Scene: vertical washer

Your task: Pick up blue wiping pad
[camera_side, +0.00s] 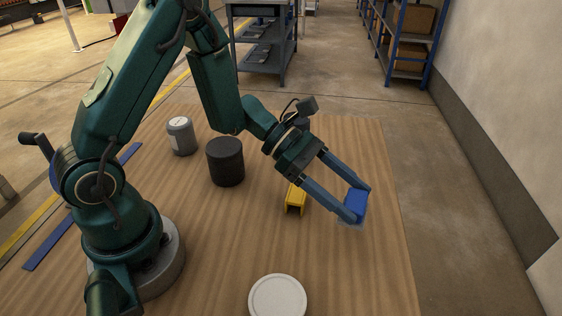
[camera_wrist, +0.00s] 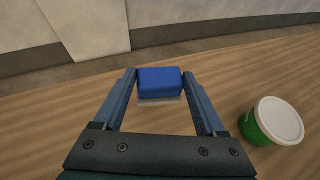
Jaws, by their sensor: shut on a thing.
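The blue wiping pad (camera_side: 355,204) is a small blue block with a pale layer along its underside. It is between the fingertips of my gripper (camera_side: 357,202), near the right edge of the wooden table. In the wrist view the pad (camera_wrist: 160,80) spans the gap between the two fingers of my gripper (camera_wrist: 161,82), and its pale lower layer shows beneath it. My gripper is shut on the pad. I cannot tell for sure how far the pad is above the tabletop.
A yellow channel-shaped block (camera_side: 296,199) stands left of my gripper. A black cylinder (camera_side: 226,162) and a grey jar (camera_side: 181,136) stand farther back. A white-lidded tub (camera_side: 277,297), green-sided in the wrist view (camera_wrist: 272,122), is at the front. The right table strip (camera_side: 390,270) is clear.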

